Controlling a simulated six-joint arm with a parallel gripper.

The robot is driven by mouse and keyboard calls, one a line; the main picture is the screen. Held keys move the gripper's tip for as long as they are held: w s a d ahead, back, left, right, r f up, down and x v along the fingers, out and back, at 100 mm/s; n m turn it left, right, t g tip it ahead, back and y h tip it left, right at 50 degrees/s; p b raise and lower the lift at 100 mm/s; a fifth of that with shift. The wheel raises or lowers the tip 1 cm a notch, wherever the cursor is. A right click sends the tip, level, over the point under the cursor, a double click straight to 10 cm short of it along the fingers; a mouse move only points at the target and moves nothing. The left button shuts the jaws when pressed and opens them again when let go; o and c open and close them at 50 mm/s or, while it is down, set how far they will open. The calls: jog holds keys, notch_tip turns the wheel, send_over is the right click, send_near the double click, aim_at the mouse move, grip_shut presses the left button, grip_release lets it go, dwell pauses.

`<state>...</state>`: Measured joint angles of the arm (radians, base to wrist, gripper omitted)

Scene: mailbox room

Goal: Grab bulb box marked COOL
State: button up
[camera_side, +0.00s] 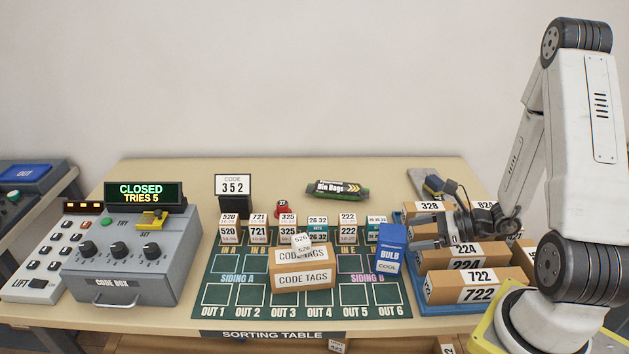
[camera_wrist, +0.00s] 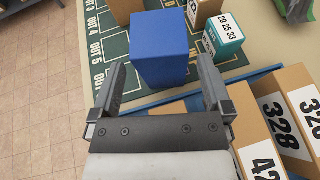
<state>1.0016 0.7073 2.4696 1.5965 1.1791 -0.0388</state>
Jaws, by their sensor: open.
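The blue bulb box (camera_side: 391,249) marked BULB and COOL stands upright on the right part of the green sorting mat, left of the blue tray. In the wrist view the plain blue top and side of the bulb box (camera_wrist: 160,45) show just beyond the fingertips. My gripper (camera_wrist: 158,75) is open and empty, its two fingers pointing toward the box with one on each side of its line. In the side view my gripper (camera_side: 440,222) is above the tray, right of the box, partly hidden against the arm.
The blue tray (camera_side: 455,308) holds several numbered cartons under my arm. A CODE TAGS carton (camera_side: 302,281) stands left of the bulb box. A teal-and-white box (camera_wrist: 223,38) stands close behind it. A bin bag roll (camera_side: 338,189) lies at the back; the code box (camera_side: 133,262) is far left.

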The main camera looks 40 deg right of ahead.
aim_at(405, 234)
jog(key=shift+w+a+f, duration=0.2)
jog(key=shift+w, duration=0.15)
jog(key=shift+x, duration=2.6)
jog(key=shift+a+r, duration=0.1)
jog(key=c, duration=1)
jog(key=shift+r, duration=0.1)
jog(key=shift+r, duration=4.85)
